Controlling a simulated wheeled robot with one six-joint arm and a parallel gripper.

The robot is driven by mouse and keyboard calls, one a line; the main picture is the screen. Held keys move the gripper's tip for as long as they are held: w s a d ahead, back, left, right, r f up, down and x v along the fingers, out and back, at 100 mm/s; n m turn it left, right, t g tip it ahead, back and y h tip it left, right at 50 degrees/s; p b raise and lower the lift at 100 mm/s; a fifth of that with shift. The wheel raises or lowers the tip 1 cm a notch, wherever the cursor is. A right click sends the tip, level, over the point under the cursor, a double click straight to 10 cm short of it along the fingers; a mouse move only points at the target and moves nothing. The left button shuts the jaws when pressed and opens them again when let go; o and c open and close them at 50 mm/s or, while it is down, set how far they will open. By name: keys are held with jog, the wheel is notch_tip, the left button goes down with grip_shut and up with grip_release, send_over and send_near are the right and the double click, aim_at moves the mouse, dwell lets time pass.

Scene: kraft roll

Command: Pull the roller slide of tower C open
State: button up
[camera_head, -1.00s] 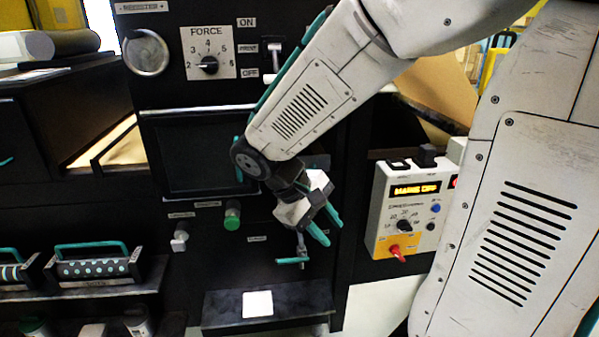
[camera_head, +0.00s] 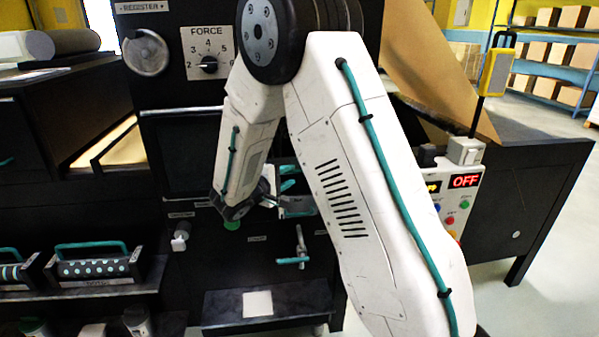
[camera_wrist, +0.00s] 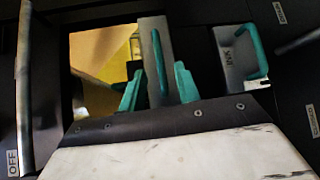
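My gripper (camera_head: 289,178) is in front of the black press, pointing right, with its two teal fingers apart. In the wrist view my gripper (camera_wrist: 158,72) has one finger on each side of a narrow grey slide front (camera_wrist: 152,28) with a teal bar handle (camera_wrist: 158,60). The handle lies between the fingers; I cannot tell whether they touch it. This looks like the roller slide, but no label on it is readable. A grey slide marked INK (camera_wrist: 235,62) with its own teal handle (camera_wrist: 262,52) is beside it on the right. My arm hides much of this area in the head view.
A teal-handled lever (camera_head: 294,260) hangs below my gripper. A green knob (camera_head: 232,224) is close under my wrist. A white control box (camera_head: 455,200) reading OFF stands right. A dotted roller with teal handle (camera_head: 92,268) sits on the left shelf.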

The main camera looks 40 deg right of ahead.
aim_at(300, 171)
jog(key=x, duration=0.6)
grip_shut()
